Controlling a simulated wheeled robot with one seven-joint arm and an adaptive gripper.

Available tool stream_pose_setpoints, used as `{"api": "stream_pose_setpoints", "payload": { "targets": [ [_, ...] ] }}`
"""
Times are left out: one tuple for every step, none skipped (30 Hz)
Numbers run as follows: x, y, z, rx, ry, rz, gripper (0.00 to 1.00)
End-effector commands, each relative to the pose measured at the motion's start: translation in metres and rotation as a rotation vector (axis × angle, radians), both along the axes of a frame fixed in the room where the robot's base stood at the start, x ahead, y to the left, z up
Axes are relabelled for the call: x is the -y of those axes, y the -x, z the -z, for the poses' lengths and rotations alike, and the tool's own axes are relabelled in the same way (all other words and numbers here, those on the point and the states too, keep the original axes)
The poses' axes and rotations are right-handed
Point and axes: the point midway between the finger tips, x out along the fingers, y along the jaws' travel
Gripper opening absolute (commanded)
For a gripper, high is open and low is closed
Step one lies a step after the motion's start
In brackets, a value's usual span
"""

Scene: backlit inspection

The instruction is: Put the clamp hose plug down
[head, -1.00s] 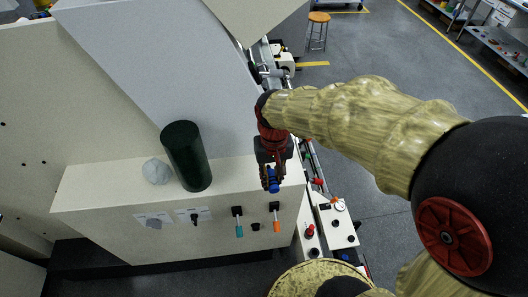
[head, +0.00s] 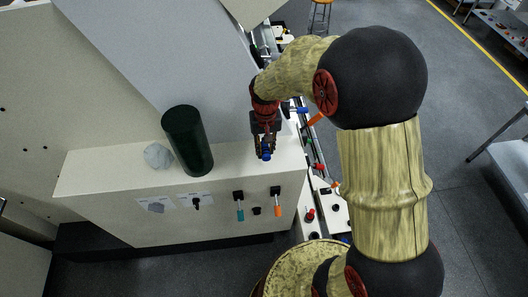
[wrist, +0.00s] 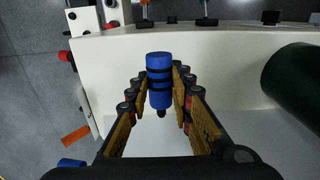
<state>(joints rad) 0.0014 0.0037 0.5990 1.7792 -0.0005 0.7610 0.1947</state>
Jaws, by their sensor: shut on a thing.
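The clamp hose plug (wrist: 160,82) is a blue cylinder with dark bands and a dark tip. My gripper (wrist: 158,95) is shut on it, with the jaws on both its sides. In the head view the plug's blue end (head: 266,153) shows at the fingertips of my gripper (head: 264,143), over the right end of the pale ledge (head: 100,176). I cannot tell whether the plug touches the ledge. Part of the plug is hidden by the fingers.
A dark green cylinder (head: 188,142) stands on the ledge left of my gripper, with a grey lump (head: 158,156) beside it. Teal (head: 240,212) and orange (head: 278,208) handles are on the front panel. The ledge between cylinder and gripper is clear.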

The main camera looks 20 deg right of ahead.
Motion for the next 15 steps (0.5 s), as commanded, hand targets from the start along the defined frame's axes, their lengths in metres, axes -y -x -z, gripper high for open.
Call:
{"api": "stream_pose_setpoints", "payload": {
  "targets": [
    [0.001, -0.005, 0.006, 0.0, 0.0, 0.0, 0.0],
    [0.001, -0.007, 0.008, 0.001, 0.0, 0.0, 0.0],
    [0.001, -0.01, 0.011, 0.001, 0.0, 0.0, 0.0],
    [0.001, -0.011, 0.012, 0.001, 0.0, 0.0, 0.0],
    [0.001, -0.012, 0.013, 0.001, 0.0, 0.0, 0.0],
    [0.001, -0.013, 0.014, 0.001, 0.0, 0.0, 0.0],
    [0.001, -0.013, 0.015, 0.001, 0.0, 0.0, 0.0],
    [0.001, -0.014, 0.017, 0.0, 0.0, 0.0, 0.0],
    [0.002, -0.016, 0.02, 0.0, 0.0, 0.0, 0.0],
    [0.002, -0.018, 0.023, -0.001, 0.0, 0.0, 0.0],
    [0.002, -0.017, 0.027, -0.002, 0.0, -0.001, 0.0],
    [0.002, -0.017, 0.033, -0.002, 0.0, -0.001, 0.0],
    [0.002, -0.017, 0.037, -0.002, 0.0, -0.001, 0.0],
    [0.002, -0.017, 0.042, -0.002, 0.001, -0.001, 0.0],
    [0.002, -0.017, 0.046, -0.001, 0.0, -0.001, 0.0]
  ]
}}
